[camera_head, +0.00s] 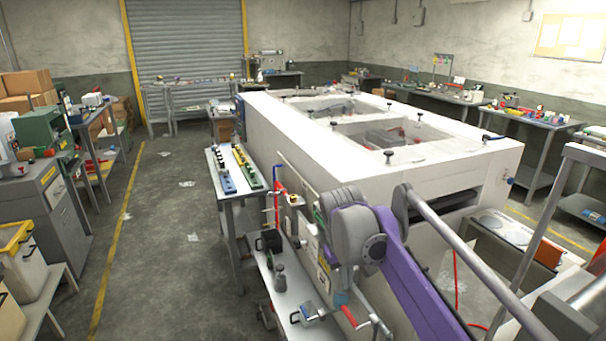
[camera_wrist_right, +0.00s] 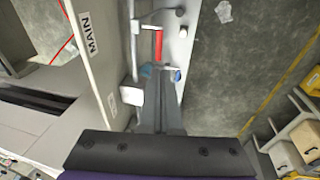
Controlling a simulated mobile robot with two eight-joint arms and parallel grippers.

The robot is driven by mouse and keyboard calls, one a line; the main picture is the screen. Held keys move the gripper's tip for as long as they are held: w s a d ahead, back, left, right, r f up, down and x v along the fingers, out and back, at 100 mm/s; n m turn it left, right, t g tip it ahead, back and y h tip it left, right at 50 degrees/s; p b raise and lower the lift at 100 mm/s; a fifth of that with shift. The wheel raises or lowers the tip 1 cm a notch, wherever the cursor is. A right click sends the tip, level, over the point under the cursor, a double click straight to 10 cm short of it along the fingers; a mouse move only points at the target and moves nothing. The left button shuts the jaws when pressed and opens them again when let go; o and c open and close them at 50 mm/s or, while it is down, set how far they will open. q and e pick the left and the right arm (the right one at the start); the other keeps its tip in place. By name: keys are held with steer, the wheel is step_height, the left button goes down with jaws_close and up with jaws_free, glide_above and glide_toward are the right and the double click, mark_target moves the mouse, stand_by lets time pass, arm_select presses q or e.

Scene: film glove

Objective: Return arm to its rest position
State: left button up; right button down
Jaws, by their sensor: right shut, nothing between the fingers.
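My right arm (camera_head: 415,275), with purple links and a grey joint, reaches in from the lower right of the head view. Its forearm hangs down beside the white machine. In the wrist view the right gripper (camera_wrist_right: 160,112) has its grey fingers together with nothing between them. They point down alongside the machine, over a narrow shelf. In the head view the fingers are mostly hidden by the arm. My left gripper is not in view.
A long white machine (camera_head: 285,145) fills the middle. A red handle (camera_head: 349,316), also in the wrist view (camera_wrist_right: 158,47), lies close to the gripper. A narrow grey shelf (camera_head: 292,300) bears a black box (camera_head: 271,240). Open floor (camera_head: 165,260) lies left.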

steer(key=s+d+f+m+t, duration=0.1)
steer(key=s+f, duration=0.4)
steer(key=s, duration=0.4)
steer(key=s+d+f+m+t+y, duration=0.1)
steer(key=s+d+f, duration=0.1)
steer(key=s+f, duration=0.3)
steer(key=s+d+f+m+t, duration=0.1)
steer(key=s+f, duration=0.5)
steer(key=s, duration=0.7)
steer(key=shift+d+m+y, duration=0.3)
steer(key=shift+d, duration=0.4)
